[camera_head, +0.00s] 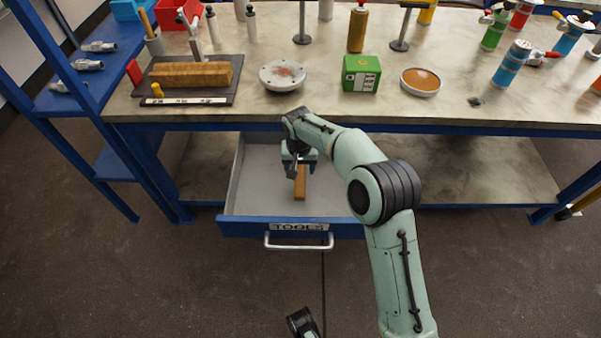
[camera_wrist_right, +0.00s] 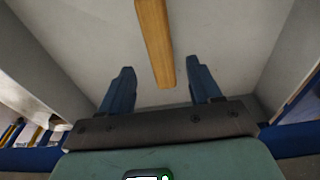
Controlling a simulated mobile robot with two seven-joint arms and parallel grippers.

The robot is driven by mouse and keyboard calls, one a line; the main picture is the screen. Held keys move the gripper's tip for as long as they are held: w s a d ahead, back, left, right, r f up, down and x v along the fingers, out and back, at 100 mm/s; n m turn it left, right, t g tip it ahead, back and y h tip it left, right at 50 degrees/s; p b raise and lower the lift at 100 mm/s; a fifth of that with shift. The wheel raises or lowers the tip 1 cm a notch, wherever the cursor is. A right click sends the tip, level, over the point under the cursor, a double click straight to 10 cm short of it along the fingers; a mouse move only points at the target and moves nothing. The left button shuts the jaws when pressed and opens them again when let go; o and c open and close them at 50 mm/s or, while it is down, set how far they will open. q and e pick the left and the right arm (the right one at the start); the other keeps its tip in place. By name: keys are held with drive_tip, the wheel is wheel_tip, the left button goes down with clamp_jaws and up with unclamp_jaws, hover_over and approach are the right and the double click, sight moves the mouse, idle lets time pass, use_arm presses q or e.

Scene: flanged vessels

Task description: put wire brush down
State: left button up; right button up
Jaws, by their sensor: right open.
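The wire brush (camera_head: 300,188) shows as a long wooden bar lying on the floor of the open drawer (camera_head: 248,205). Its bristles cannot be made out. My right gripper (camera_head: 299,162) is inside the drawer, over the far part of the brush, which it partly hides in the head view. In the right wrist view, the brush (camera_wrist_right: 155,42) runs from the top edge down to between the open fingers (camera_wrist_right: 158,80). There is a gap on each side, so the fingers do not grip it.
The drawer front (camera_head: 345,230) has a "TOOLS" label and a handle (camera_head: 299,241). The drawer walls stand close around my right gripper. The workbench top (camera_head: 240,108) lies above and behind, with a green box (camera_head: 361,73), a round flange (camera_head: 283,75) and several bottles.

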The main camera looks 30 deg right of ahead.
sight(300, 182)
use_arm(q)
drive_tip(key=shift+s+d+r+g+p, duration=0.15)
drive_tip(key=shift+s+d+r+p, duration=0.1)
drive_tip(key=shift+s+r, duration=0.25)
drive_tip(key=shift+s+d+r+g+p, duration=0.15)
drive_tip(key=shift+s+d+r+p, duration=0.1)
drive_tip(key=shift+s, duration=0.3)
use_arm(e)
wheel_tip(300, 182, up, 6)
drive_tip(key=shift+s+a, duration=0.2)
drive_tip(key=shift+s, duration=0.1)
drive_tip(key=shift+r, duration=0.1)
